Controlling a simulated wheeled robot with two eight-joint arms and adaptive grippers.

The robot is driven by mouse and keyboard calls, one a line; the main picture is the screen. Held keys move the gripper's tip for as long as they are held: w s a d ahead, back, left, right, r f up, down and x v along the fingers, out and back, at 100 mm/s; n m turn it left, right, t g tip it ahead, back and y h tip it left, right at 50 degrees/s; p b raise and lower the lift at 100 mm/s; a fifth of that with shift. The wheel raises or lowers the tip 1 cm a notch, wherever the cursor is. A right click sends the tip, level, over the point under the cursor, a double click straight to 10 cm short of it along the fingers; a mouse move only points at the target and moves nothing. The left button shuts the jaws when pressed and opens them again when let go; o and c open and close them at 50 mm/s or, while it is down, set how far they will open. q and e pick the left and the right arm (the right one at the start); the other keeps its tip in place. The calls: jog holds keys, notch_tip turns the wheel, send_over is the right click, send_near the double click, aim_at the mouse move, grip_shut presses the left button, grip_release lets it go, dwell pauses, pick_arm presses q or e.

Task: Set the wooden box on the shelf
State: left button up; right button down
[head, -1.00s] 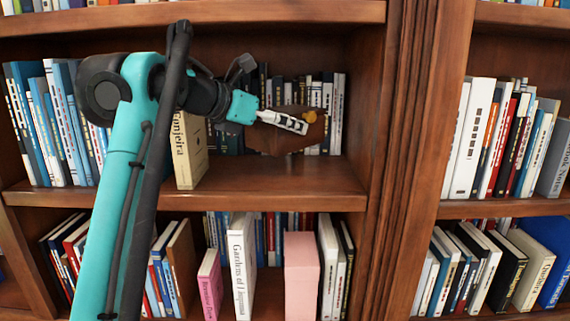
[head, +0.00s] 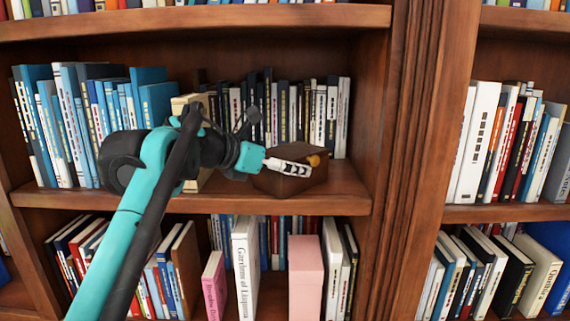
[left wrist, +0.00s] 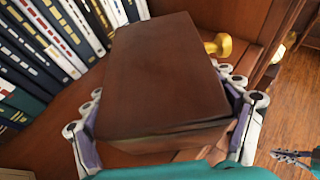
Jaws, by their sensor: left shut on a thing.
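The brown wooden box (head: 277,187) is at the middle shelf (head: 345,203), near its right end and front edge. In the left wrist view the box (left wrist: 165,75) fills the middle, with a gold knob (left wrist: 219,45) beside its far right side. My left gripper (head: 289,168) is shut on the box, with a finger on each side of it in the left wrist view (left wrist: 165,130). The underside of the box is hidden, so I cannot tell whether it rests on the board.
A row of dark and white books (head: 300,115) stands behind the box. A cream book (head: 196,183) and blue books (head: 100,115) stand to the left. The case's upright post (head: 400,160) is close on the right. A pink box (head: 307,270) stands below.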

pick_arm(q)
jog(key=o, duration=1.7)
jog(key=shift+f, duration=0.1)
jog(key=shift+r, duration=0.2)
jog(key=shift+s+a, duration=0.2)
jog(key=shift+a, duration=0.1)
jog(key=shift+b+v, duration=1.45)
jog(key=shift+v, duration=4.25)
